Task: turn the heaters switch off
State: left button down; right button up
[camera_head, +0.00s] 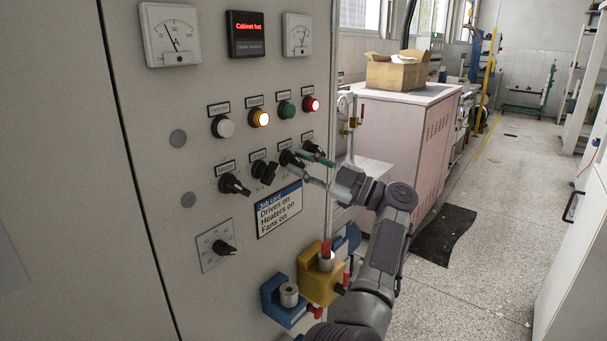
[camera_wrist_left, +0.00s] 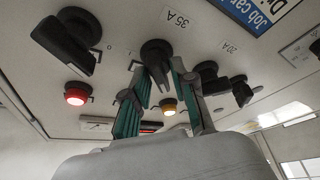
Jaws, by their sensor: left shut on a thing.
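A row of black rotary switches runs across the grey cabinet front in the head view. The third from the left, taken as the heaters switch (camera_head: 289,158), has a label too small to read. My left gripper (camera_head: 304,166) reaches it from the right, with its teal fingers at the knob. In the left wrist view, the heaters switch (camera_wrist_left: 156,48) is between the two fingers of the left gripper (camera_wrist_left: 158,66), which is shut on it. The fingers partly hide the knob, so its exact setting is unclear. My right gripper is not in view.
Neighbouring switches sit close: the drives switch (camera_head: 265,173) left, another (camera_head: 314,148) right. Indicator lamps, including a lit amber one (camera_head: 260,118), are above. A job card (camera_head: 278,208) reads drives, heaters and fans on. Yellow (camera_head: 317,288) and blue blocks protrude below.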

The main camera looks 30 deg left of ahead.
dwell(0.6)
pick_arm(q)
jog(key=c, duration=1.2)
grip_release()
jog(key=shift+a, duration=0.2)
jog(key=v, duration=1.2)
